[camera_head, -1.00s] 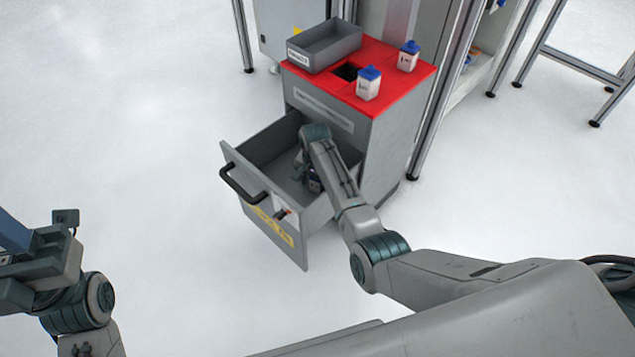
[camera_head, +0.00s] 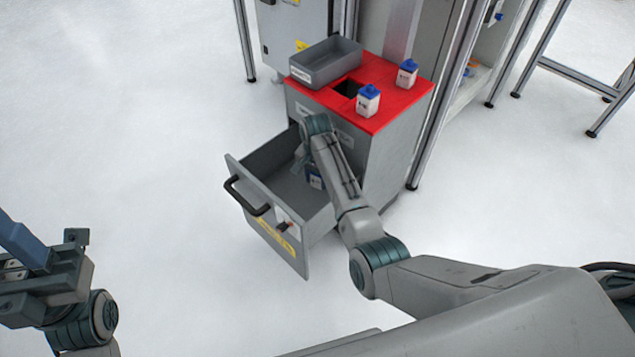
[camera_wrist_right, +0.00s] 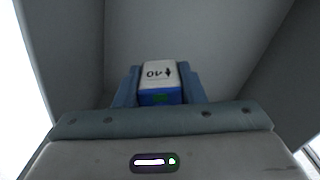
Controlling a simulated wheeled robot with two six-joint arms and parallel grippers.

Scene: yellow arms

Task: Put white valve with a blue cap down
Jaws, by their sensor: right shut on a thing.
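The white valve with a blue cap (camera_wrist_right: 158,75) is between the blue fingers of my right gripper (camera_wrist_right: 158,88) in the right wrist view. The gripper is shut on it, with the blue part nearest the wrist. In the head view my right gripper (camera_head: 314,172) reaches down inside the open drawer (camera_head: 265,172) and mostly hides the valve. I cannot tell whether the valve touches the drawer floor. My left gripper (camera_head: 48,250) is at the left edge, away from the cabinet; its finger opening is unclear.
Two similar white bottles with blue caps, one nearer (camera_head: 368,101) and one farther (camera_head: 407,73), stand on the red cabinet top (camera_head: 385,122). A grey bin (camera_head: 326,63) sits there beside a square hole. The drawer's left part looks empty. Metal frame posts stand behind.

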